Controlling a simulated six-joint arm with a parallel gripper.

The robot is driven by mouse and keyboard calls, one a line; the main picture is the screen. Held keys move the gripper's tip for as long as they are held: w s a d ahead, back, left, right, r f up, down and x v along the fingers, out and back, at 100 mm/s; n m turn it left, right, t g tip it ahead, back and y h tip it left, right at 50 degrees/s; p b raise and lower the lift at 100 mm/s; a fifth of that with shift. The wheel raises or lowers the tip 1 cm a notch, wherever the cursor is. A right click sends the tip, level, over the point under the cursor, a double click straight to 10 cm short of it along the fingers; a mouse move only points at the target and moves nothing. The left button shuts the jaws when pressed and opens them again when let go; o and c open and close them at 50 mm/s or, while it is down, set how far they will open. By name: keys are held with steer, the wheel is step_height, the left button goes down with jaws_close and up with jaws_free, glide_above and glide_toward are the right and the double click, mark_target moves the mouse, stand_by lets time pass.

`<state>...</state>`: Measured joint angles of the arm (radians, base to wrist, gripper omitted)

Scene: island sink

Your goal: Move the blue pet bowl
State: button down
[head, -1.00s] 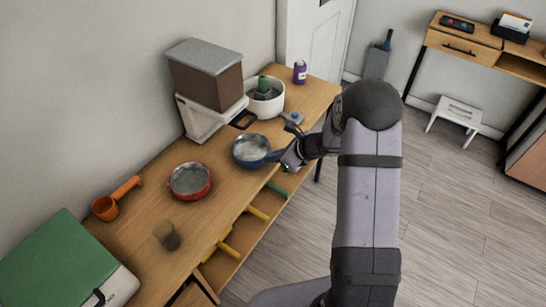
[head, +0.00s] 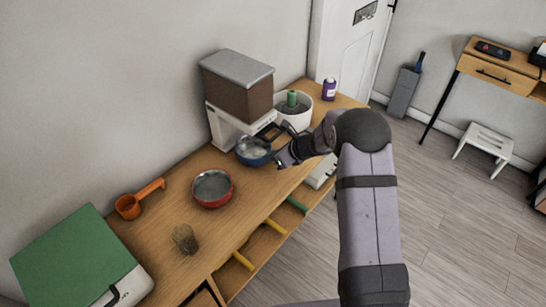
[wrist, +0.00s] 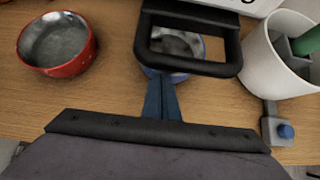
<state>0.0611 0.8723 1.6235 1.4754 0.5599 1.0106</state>
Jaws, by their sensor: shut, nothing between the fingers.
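The blue pet bowl (head: 253,151) stands upright on the wooden counter, right at the front of the brown and white food dispenser (head: 238,85). My gripper (head: 281,160) is shut and empty, with its fingertips at or very near the bowl's right side; contact is not clear. In the wrist view, the closed blue-grey fingers (wrist: 160,80) point at the bowl (wrist: 176,76), which is partly hidden behind a black loop handle (wrist: 188,68). The red pet bowl (head: 212,188) stands apart, nearer on the counter.
A white pot (head: 294,112) with a green item and a purple bottle (head: 329,90) stand farther back. An orange scoop (head: 130,205), a glass (head: 185,240) and a green-topped box (head: 75,265) stand in front.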

steer(key=shift+s+f, duration=0.1)
steer(key=shift+s+d+b, duration=0.35)
steer(key=shift+d, duration=0.1)
steer(key=shift+s+d+b, duration=0.5)
steer(key=shift+s+d, duration=0.3)
steer(key=shift+d, duration=0.05)
steer(key=v, duration=1)
steer(key=shift+s, duration=0.2)
steer(key=shift+d, duration=0.1)
